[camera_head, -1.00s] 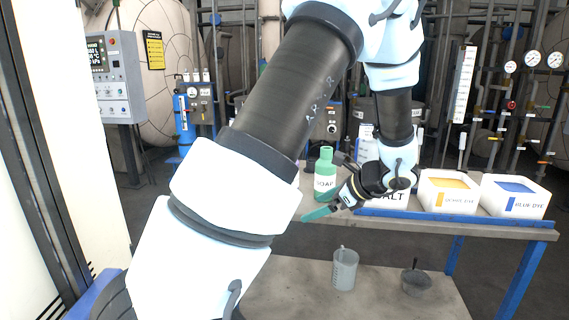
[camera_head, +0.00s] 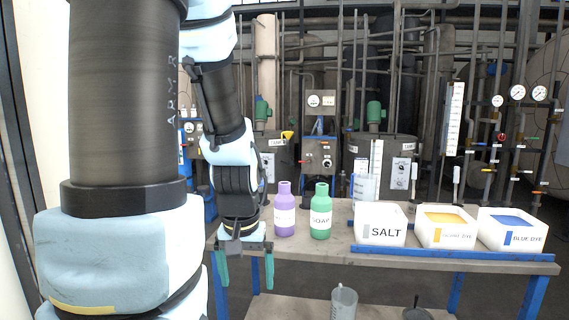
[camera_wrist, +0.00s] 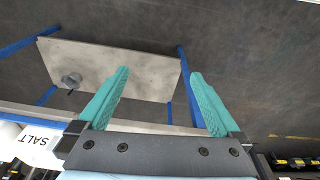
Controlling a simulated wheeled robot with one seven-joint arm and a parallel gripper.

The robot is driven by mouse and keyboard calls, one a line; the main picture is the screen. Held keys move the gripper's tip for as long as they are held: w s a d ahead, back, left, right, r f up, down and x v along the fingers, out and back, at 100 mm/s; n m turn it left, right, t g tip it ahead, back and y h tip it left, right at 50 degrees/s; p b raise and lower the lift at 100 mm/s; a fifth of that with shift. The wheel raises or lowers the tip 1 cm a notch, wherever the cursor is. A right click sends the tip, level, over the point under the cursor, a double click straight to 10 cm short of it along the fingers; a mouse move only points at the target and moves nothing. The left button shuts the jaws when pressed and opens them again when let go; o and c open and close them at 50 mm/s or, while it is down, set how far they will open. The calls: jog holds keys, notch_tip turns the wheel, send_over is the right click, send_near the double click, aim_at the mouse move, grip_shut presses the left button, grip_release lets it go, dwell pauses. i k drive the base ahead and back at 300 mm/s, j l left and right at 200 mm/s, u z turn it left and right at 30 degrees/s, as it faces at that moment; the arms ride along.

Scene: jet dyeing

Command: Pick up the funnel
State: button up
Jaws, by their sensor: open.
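A small yellow shape (camera_head: 288,136) with a flared top stands at the tank marked TANK 1, behind the table; it looks like a funnel, but it is too small to be sure. My gripper (camera_head: 245,272) points down at the table's left end, left of the purple bottle and well in front of the yellow shape. It is open, its two teal fingers apart. In the wrist view my gripper (camera_wrist: 160,80) has nothing between its fingers, and no funnel can be made out for certain.
On the table (camera_head: 405,263) stand a purple bottle (camera_head: 284,212), a green soap bottle (camera_head: 320,213), and boxes of salt (camera_head: 381,232), yellow dye (camera_head: 446,235) and blue dye (camera_head: 512,236). A grey jug (camera_head: 343,304) and a dark vessel (camera_head: 416,314) are on the lower shelf.

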aim_at(287, 134)
jog(key=u, duration=1.6)
jog(key=i+u, duration=0.5)
jog(key=i, duration=0.7)
jog(key=i+z, duration=0.35)
jog(key=i+j+z, duration=0.15)
jog(key=i+z, duration=0.25)
jog(key=i+l+z, duration=0.15)
jog(key=z, duration=0.25)
jog(key=i+z, duration=0.7)
jog(key=z, duration=0.15)
jog(key=i+j+z, duration=0.15)
jog(key=i+z, duration=0.25)
jog(key=i, duration=1.2)
jog(key=i+j+z, duration=0.15)
jog(key=i, duration=1.65)
jog(key=i+z, duration=0.8)
jog(key=i+j, duration=0.05)
